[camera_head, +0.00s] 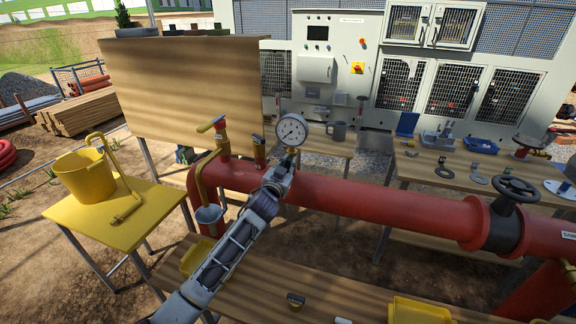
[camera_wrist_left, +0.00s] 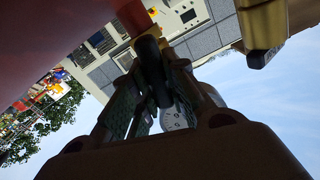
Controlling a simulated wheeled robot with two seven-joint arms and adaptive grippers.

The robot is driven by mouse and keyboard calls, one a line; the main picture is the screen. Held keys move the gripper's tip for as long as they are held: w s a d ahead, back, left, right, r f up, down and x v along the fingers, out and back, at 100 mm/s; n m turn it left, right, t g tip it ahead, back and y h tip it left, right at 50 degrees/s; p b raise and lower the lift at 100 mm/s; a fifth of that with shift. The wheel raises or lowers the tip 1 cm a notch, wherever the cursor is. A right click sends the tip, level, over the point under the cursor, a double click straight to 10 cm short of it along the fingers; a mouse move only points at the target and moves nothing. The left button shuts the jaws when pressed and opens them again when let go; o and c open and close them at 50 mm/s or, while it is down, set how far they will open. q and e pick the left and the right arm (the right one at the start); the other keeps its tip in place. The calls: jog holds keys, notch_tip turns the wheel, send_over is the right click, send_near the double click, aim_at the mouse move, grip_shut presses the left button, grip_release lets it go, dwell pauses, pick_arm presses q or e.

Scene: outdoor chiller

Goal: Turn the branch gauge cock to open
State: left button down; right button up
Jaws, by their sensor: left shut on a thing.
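The white round pressure gauge (camera_head: 291,130) stands upright on the red pipe (camera_head: 340,200) in the head view. A short brass stem (camera_head: 292,151) shows just below its dial. My left gripper (camera_head: 283,168) is at the foot of the gauge, in front of the pipe, and hides most of the cock there. In the left wrist view its fingers (camera_wrist_left: 154,75) are closed around a black rounded handle (camera_wrist_left: 150,55), which looks like the cock's lever. Part of the gauge dial (camera_wrist_left: 176,116) shows between the fingers. The cock's exact angle is hard to tell. My right gripper is not in view.
A yellow-handled riser (camera_head: 212,125) is further left. A black handwheel (camera_head: 516,189) is on the pipe at right. A yellow table (camera_head: 110,235) holds a bucket (camera_head: 83,176).

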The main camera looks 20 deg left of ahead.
pick_arm(q)
jog(key=shift+a+n, duration=0.15)
jog(key=shift+n, duration=1.15)
jog(key=c, duration=1.4)
grip_release()
jog(key=shift+s, duration=0.1)
jog(key=shift+s, duration=0.1)
jog(key=shift+s+a, duration=0.2)
jog(key=shift+s, duration=5.6)
